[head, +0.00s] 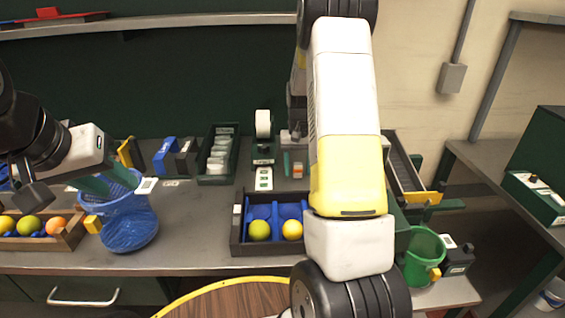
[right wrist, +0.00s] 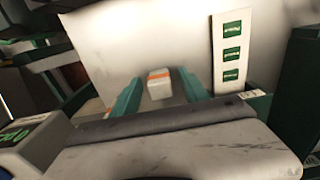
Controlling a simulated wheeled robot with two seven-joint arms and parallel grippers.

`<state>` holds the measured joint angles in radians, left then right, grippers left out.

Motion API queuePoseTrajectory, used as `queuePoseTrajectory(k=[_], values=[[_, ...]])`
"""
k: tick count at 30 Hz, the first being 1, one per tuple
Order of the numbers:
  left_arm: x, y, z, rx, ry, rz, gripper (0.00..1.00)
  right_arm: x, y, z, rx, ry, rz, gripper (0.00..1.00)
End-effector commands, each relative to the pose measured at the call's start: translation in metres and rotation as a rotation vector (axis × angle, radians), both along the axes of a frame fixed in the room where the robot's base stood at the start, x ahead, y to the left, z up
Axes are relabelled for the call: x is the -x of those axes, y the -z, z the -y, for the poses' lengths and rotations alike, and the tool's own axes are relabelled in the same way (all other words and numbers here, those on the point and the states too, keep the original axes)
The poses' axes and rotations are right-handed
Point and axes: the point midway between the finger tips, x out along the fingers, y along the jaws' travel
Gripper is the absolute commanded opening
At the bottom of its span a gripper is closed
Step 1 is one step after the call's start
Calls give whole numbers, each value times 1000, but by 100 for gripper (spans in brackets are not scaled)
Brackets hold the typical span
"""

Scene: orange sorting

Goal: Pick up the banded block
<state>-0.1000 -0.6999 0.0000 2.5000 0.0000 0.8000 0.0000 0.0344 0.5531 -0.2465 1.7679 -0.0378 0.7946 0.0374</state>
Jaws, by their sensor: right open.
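The banded block (head: 297,170) is small and white with an orange band. It stands on the grey table near the back, just left of my right forearm. In the right wrist view the block (right wrist: 160,90) shows between the two green fingers of my right gripper (right wrist: 158,76), with gaps on both sides. The right gripper is open and empty. In the head view my arm hides much of it. My left gripper (head: 106,183) is at the left, over the blue mesh basket (head: 128,225), its green fingers apart with nothing seen between them.
A dark tray (head: 268,249) with blue dividers and yellow-green fruit stands in front of the block. A tape stand (head: 263,152) and a label card (head: 264,179) are to its left. A green basket (head: 425,250) stands at the right. A wooden crate (head: 70,238) holds fruit at the left.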

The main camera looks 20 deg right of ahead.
Motion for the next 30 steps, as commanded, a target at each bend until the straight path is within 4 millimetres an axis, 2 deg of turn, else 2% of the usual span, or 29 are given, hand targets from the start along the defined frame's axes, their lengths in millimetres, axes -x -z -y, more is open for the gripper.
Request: queuePoseTrajectory(k=[2,9,20,23,30], values=[[0,0,0,0,0,0,36,0,0,0,0,0,0,49],[0,0,0,0,0,0,36,0,0,0,0,0,0,2],[0,0,0,0,0,0,36,-1,-5,0,1,-1,2,0],[0,0,0,0,0,0,36,-1,-18,0,0,-1,3,0],[0,0,0,0,0,0,36,-1,-67,0,0,-2,4,0]])
